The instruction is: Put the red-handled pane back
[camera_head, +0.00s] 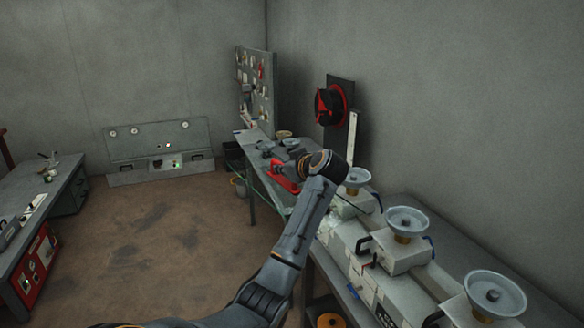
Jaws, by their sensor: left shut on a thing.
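My left gripper (280,167) is at the far end of my left arm, over the bench along the right wall. It is shut on the red handle (285,184) of the pane. The pane itself is see-through and hard to make out; a thin greenish edge (262,192) shows below and left of the handle. My wrist and forearm hide part of the pane and the bench behind it. I cannot tell whether the pane touches anything. My right gripper is out of view.
Pale machines with grey dishes (407,221) line the right-hand bench. A red and black round device (331,104) is on the right wall. A pegboard (256,85) stands at the bench's far end. Another workbench (40,215) is at left. The floor (165,245) between is clear.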

